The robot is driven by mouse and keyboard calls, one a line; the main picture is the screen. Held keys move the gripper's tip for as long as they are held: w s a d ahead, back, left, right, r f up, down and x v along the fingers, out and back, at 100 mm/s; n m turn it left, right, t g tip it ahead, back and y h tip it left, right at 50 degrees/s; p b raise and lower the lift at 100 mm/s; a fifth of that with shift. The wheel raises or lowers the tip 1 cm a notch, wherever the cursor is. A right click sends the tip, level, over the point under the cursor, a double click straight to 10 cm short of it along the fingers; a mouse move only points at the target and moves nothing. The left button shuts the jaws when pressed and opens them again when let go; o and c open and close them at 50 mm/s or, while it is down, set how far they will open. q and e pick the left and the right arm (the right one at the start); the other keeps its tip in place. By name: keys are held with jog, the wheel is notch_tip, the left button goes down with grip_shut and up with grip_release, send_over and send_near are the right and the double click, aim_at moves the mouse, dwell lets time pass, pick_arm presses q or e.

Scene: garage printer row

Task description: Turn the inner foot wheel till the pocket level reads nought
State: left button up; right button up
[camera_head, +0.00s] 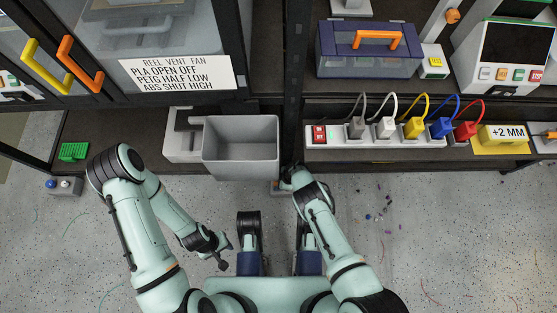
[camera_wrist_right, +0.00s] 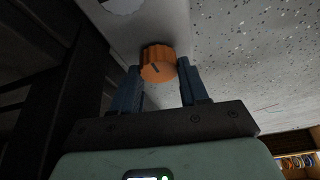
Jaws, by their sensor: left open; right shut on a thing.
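The orange ribbed foot wheel (camera_wrist_right: 158,63) shows in the right wrist view, with a dark mark on its face. My right gripper (camera_wrist_right: 161,82) has its two blue fingers on either side of the wheel and is shut on it. In the head view my right gripper is at the lower shelf's front edge by the dark post, and the wheel cannot be made out there. A yellow block with a white face reading "+2 MM" (camera_head: 503,134) stands at the right of the lower shelf. My left gripper (camera_head: 226,254) is open and empty over the floor.
A grey bin (camera_head: 241,147) stands at the shelf front, left of the post. A white power strip (camera_head: 345,141) with coloured plugs lies right of the post. A blue case (camera_head: 367,62) sits above it.

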jog(key=shift+n, duration=0.6)
jog(key=o, duration=1.1)
jog(key=shift+c, duration=0.2)
pick_arm(q)
jog(key=w+d+r+t+p, duration=0.1)
jog(key=w+r+t+p, duration=0.2)
jog(key=w, duration=0.5)
notch_tip(320, 180, up, 2)
jog(key=shift+w+r+m+p, duration=0.15)
jog(key=shift+m+p, duration=0.15)
jog(key=shift+p, duration=0.35)
pick_arm(e)
jog(key=v, duration=0.7)
jog(key=shift+r, duration=0.25)
jog(key=shift+w+d, duration=0.1)
